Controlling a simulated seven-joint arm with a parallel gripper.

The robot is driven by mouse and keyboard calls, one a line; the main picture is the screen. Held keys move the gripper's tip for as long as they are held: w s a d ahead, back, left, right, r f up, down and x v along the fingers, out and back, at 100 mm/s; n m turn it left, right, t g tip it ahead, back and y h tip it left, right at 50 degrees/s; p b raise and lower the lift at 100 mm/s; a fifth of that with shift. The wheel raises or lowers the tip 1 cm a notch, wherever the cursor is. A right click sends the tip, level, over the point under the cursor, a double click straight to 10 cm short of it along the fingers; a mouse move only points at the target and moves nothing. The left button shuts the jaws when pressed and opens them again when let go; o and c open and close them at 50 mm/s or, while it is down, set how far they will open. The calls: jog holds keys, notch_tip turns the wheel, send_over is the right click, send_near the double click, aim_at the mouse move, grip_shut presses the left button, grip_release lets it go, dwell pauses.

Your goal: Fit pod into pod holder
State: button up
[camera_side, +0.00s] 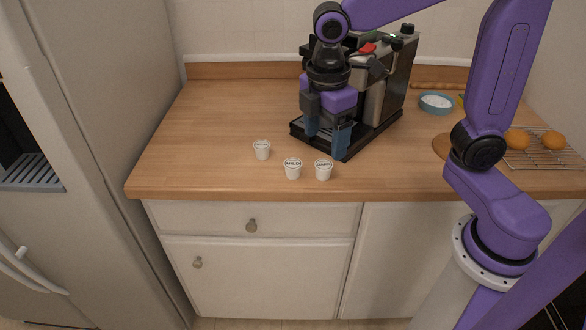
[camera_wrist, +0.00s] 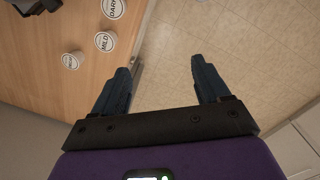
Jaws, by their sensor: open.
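Three white pods stand upright on the wooden counter in the side view. One pod (camera_side: 262,150) is at the left, the MILD pod (camera_side: 293,169) is in the middle, and the DARK pod (camera_side: 323,170) is at the right. They also show at the upper left of the wrist view: the left pod (camera_wrist: 71,61), the MILD pod (camera_wrist: 104,42) and the DARK pod (camera_wrist: 113,9). My gripper (camera_side: 327,141) is open and empty, with blue fingers pointing down, above and behind the pods. The coffee machine (camera_side: 400,75) stands behind my gripper, which partly hides it; its pod holder cannot be made out.
A blue bowl of white contents (camera_side: 437,103) and a wire rack (camera_side: 548,152) with oranges (camera_side: 553,140) are on the right of the counter (camera_side: 200,150). A fridge (camera_side: 85,150) stands at the left. The counter left of the pods is clear.

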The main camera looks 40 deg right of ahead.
jog(key=w+r+n+h, duration=0.1)
jog(key=w+r+n, duration=0.1)
jog(key=w, duration=1)
send_over(293, 163)
jog(key=a, duration=0.1)
jog(key=f, duration=1.1)
jog(key=shift+a+f, duration=0.15)
jog(key=shift+a, duration=0.05)
jog(key=shift+d+f, duration=0.2)
jog(key=shift+f, duration=0.8)
jog(key=shift+d+f, duration=0.2)
jog(key=shift+f, duration=0.8)
jog(key=shift+d+f, duration=0.2)
jog(key=shift+f, duration=0.8)
jog(key=c, duration=1.2)
jog(key=shift+r, duration=0.1)
